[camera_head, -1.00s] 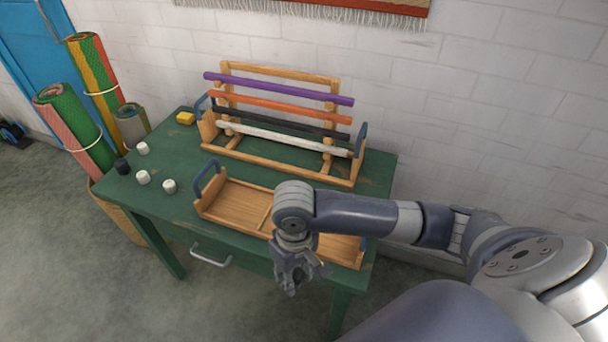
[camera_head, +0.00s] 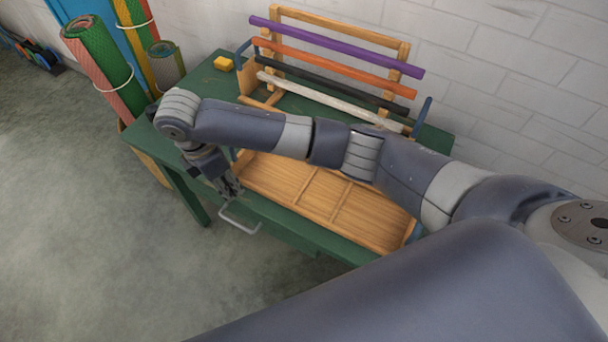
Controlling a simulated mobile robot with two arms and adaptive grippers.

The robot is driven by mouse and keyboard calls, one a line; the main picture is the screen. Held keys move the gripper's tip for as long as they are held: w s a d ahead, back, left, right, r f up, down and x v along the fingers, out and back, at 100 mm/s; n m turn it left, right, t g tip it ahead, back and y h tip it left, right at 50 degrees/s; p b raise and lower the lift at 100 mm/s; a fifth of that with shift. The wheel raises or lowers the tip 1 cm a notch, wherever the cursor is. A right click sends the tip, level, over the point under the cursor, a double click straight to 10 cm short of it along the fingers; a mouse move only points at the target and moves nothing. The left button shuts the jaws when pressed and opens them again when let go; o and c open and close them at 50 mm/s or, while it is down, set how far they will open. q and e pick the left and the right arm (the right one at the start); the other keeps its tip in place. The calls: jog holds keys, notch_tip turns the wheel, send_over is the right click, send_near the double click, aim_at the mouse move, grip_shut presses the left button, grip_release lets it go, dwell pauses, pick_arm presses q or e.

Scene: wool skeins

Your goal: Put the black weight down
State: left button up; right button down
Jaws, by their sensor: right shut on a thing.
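My right gripper (camera_head: 231,187) is by the front edge of the green table (camera_head: 225,93), above the drawer handle, pointing down. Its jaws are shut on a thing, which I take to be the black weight. The weight is too dark and small to make out between the fingers. The left end of the tabletop, where a black weight and white weights stood a second ago, is hidden behind my right arm. My left gripper is not in view.
A wooden tray with dividers (camera_head: 320,197) lies on the table right of the gripper. Behind it stands a wooden rack with purple (camera_head: 335,47), orange, black and white bars. A yellow block (camera_head: 223,63) sits at the back left. Rolled mats (camera_head: 100,70) stand left of the table.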

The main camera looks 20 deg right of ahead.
jog(key=d, duration=0.4)
jog(key=w+d+p, duration=0.1)
jog(key=d, duration=0.3)
jog(key=d+f, duration=0.1)
jog(key=d, duration=0.3)
jog(key=shift+w+d+p, duration=0.15)
jog(key=shift+p, duration=0.15)
jog(key=shift+w+d, duration=0.1)
jog(key=shift+d, duration=0.5)
jog(key=shift+d+f, duration=0.1)
jog(key=shift+d, duration=0.45)
notch_tip(320, 180, down, 3)
jog(key=shift+r, duration=0.2)
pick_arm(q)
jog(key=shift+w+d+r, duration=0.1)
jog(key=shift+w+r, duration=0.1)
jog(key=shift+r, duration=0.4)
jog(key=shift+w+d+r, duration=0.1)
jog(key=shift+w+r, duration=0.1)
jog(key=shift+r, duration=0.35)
pick_arm(e)
jog(key=shift+f, duration=0.5)
jog(key=c, duration=1.1)
grip_release()
jog(key=shift+f, duration=0.1)
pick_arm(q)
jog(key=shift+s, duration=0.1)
